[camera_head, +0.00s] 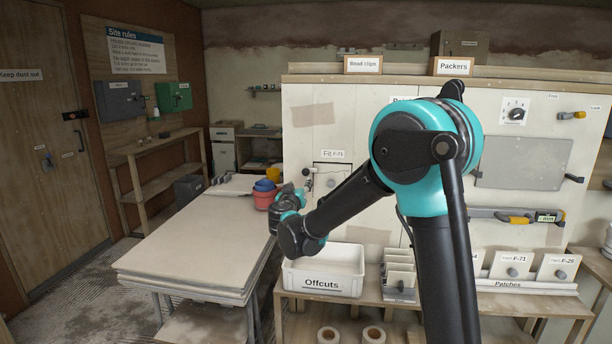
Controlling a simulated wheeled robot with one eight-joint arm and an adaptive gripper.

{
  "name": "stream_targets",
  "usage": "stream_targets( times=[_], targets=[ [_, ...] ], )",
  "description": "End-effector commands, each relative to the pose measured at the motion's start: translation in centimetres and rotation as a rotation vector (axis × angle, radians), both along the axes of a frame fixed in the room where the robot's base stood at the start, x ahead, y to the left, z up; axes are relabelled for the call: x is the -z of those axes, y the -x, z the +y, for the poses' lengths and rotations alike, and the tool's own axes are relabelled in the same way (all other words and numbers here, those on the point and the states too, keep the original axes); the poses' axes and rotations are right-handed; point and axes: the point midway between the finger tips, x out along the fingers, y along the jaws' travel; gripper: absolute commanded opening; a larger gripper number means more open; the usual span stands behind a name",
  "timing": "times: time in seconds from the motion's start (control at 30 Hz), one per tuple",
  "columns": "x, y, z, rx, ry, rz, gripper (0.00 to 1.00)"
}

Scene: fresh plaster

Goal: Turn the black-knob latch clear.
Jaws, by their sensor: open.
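A small pale fitting with a dark knob (331,183) shows on the white wall panel, in the outlined square under the "Fit F-71" label (333,154). Another small fitting (308,171) sits just left of it. Dark knobs also sit at the left (477,172) and right (573,178) edges of a grey plate (523,163) farther right. I cannot tell for sure which is the black-knob latch. My gripper (298,191) is left of the outlined square, near the panel. It is open, with its fingertips partly hidden by my wrist; contact cannot be told.
A board-topped table (195,240) stands at left, with red and blue tubs (264,195) near my wrist. A white Offcuts bin (323,273) stands below on a wooden bench. Patches with knobs (513,266) stand to the right. My arm hides the panel's middle.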

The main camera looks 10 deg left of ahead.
Motion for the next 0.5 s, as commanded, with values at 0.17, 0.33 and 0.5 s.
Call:
stream_targets(
  times=[0.17,0.33,0.5],
  targets=[
    [0.0,-3.7,-0.3,0.003,0.000,0.000,0.47],
    [0.0,-7.1,-0.4,0.003,0.000,0.001,0.47],
    [0.0,-9.9,-0.5,0.002,0.000,0.001,0.47]
  ],
)
